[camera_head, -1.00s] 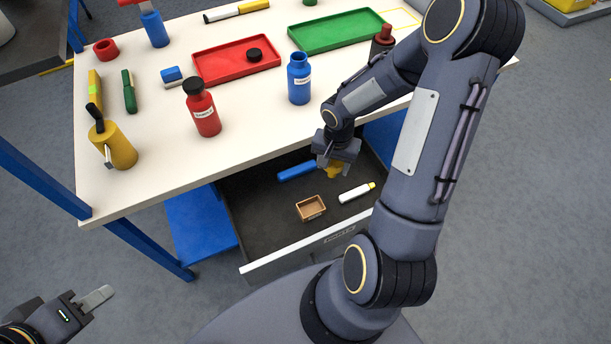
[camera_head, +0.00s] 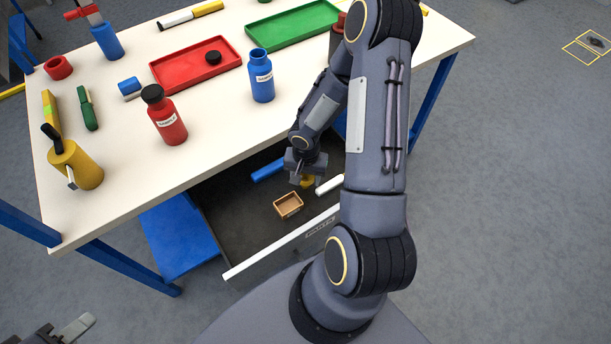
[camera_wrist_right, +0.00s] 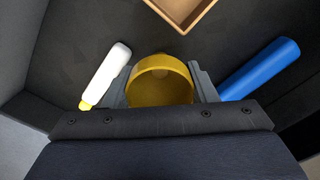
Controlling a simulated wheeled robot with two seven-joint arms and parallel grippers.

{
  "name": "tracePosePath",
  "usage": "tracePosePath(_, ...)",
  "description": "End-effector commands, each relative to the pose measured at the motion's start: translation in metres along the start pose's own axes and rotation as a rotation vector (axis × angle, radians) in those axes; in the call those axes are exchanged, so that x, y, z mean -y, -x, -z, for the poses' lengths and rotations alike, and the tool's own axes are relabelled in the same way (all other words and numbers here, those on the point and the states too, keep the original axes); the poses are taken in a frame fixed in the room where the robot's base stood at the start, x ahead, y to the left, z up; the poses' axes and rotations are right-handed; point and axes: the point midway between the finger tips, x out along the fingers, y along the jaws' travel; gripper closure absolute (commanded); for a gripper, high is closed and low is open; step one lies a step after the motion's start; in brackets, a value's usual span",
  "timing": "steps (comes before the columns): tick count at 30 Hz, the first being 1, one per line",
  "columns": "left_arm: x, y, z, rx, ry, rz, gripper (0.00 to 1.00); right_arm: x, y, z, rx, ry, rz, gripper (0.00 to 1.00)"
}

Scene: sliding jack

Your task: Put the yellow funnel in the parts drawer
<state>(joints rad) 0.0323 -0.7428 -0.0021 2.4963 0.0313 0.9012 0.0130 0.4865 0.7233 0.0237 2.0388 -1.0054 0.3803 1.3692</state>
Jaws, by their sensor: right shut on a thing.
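The yellow funnel (camera_wrist_right: 160,82) is between the fingers of my right gripper (camera_wrist_right: 160,88), which is shut on it, in the right wrist view. In the head view, my right gripper (camera_head: 304,177) is inside the open parts drawer (camera_head: 230,205), and only a small yellow bit of the funnel (camera_head: 307,182) shows beneath it. I cannot tell whether the funnel touches the drawer floor. My left gripper (camera_head: 70,331) is at the bottom left, away from the table. Its fingers are mostly cut off or overlapping.
The drawer also holds a wooden box (camera_head: 288,206), a blue cylinder (camera_head: 267,170) and a white tube with a yellow end (camera_wrist_right: 107,75). The table (camera_head: 215,130) overhangs the drawer's back. A red bottle (camera_head: 168,118) and a blue bottle (camera_head: 261,78) stand near its front edge.

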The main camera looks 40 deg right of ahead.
Motion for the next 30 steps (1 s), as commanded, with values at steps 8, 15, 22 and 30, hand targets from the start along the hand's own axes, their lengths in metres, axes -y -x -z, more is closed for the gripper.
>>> tracePosePath(8,0.001,-0.002,-0.001,0.0,0.0,0.0,0.64,0.0,-0.002,0.0,0.0,0.0,-0.001,0.26)
tracePosePath(15,0.001,-0.001,-0.001,0.0,0.0,0.0,0.64,0.0,-0.001,0.0,0.0,0.0,-0.001,0.26)
tracePosePath(22,-0.002,0.005,0.003,0.0,0.0,0.0,0.64,0.0,0.024,0.002,-0.005,-0.004,0.002,0.26)
tracePosePath(30,-0.006,0.012,0.006,0.0,0.0,0.0,0.64,0.0,0.083,0.001,-0.005,-0.002,0.002,0.26)
